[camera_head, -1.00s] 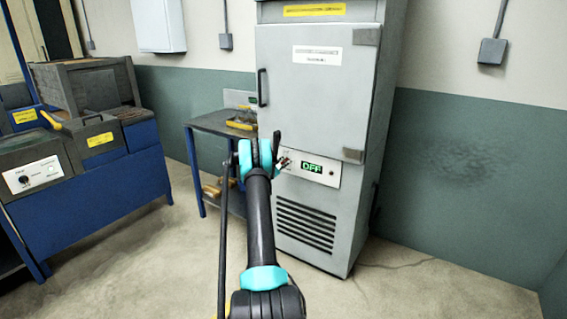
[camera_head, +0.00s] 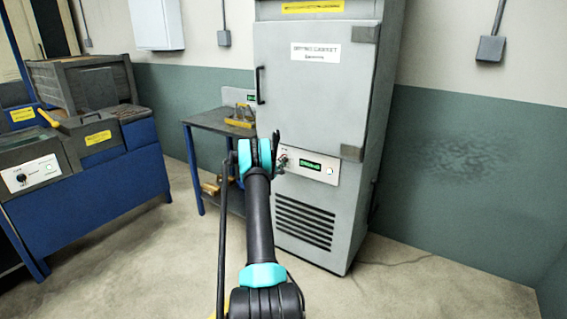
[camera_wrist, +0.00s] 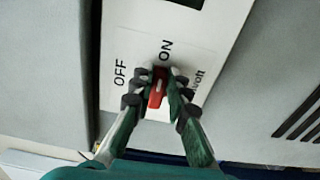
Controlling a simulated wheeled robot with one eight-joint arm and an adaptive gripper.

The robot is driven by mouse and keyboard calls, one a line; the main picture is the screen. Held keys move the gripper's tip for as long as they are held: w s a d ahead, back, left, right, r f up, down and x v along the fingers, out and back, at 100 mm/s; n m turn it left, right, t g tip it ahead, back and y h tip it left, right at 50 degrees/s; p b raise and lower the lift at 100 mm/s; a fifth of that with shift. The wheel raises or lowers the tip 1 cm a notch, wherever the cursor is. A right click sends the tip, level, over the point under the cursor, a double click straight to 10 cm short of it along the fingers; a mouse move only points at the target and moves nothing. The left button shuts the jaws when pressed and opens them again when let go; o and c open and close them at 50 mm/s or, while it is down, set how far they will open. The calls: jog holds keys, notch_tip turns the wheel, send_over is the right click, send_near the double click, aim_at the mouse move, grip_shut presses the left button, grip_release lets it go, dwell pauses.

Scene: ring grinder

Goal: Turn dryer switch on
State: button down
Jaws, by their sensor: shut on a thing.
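The dryer is a tall grey cabinet (camera_head: 315,100) with a white control panel (camera_head: 310,167) below its door. A green display (camera_head: 310,164) on the panel shows text too blurred to read. In the wrist view, a red switch (camera_wrist: 157,90) sits on the white panel, with the labels OFF and ON beside it. The switch's upper end points toward ON. My gripper (camera_wrist: 165,92) is shut on the red switch, one finger on each side of it. In the head view, my arm covers the area left of the display, and the fingertips are hard to make out.
A dark side table (camera_head: 215,122) with yellow tools stands left of the cabinet. A blue machine bench (camera_head: 80,190) is at the far left. The floor (camera_head: 420,285) at the right is clear.

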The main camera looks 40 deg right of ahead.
jog(key=shift+f+m, duration=0.1)
jog(key=shift+m, duration=0.2)
jog(key=c, duration=1.5)
grip_release()
jog(key=v, duration=1.2)
